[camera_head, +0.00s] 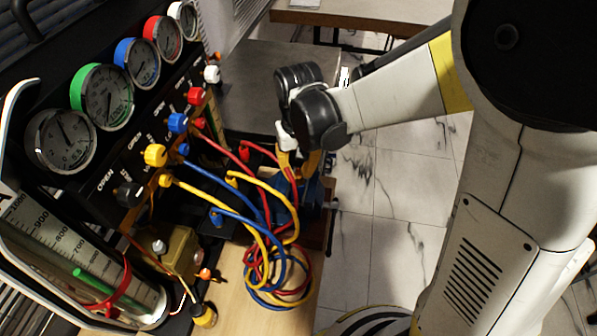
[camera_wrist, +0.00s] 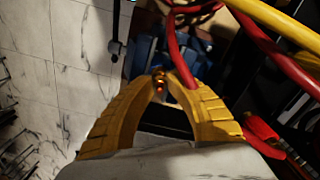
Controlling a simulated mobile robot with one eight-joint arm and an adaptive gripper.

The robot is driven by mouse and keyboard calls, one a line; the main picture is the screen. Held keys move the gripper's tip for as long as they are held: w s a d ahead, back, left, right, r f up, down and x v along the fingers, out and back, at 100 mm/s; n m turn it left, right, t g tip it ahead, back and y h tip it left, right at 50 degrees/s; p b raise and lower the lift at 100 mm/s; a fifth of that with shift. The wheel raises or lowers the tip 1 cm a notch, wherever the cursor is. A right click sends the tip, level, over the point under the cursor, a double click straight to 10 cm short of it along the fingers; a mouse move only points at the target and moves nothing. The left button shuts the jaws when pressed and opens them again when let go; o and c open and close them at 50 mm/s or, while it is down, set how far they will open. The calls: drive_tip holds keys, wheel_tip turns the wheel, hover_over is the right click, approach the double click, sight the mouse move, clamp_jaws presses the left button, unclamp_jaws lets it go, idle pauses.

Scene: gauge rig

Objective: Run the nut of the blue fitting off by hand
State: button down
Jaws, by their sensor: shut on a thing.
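My gripper (camera_head: 297,170) has yellow fingers and reaches down over the right end of the rig. In the wrist view its fingertips (camera_wrist: 160,80) close on a small brass-coloured piece (camera_wrist: 160,79) with orange glints. Most of that piece is hidden between the tips, and I cannot tell if it is the nut. A blue block-like body (camera_wrist: 143,57) lies just beyond the fingertips; it also shows beside my gripper in the head view (camera_head: 311,191). A separate blue hose end (camera_head: 216,217) stands at the rig's front, left of my gripper.
Red, yellow and blue hoses (camera_head: 262,273) hang coiled close to my gripper; a red hose (camera_wrist: 176,45) passes right by the fingers. The gauge panel (camera_head: 135,150) with coloured knobs stands at left. The tiled floor (camera_head: 400,210) at right is clear.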

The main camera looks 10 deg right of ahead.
drive_tip(key=n, duration=0.5)
drive_tip(key=shift+n, duration=0.3)
idle(0.4)
drive_tip(key=c, duration=1.3)
unclamp_jaws()
wheel_tip(320, 180, up, 12)
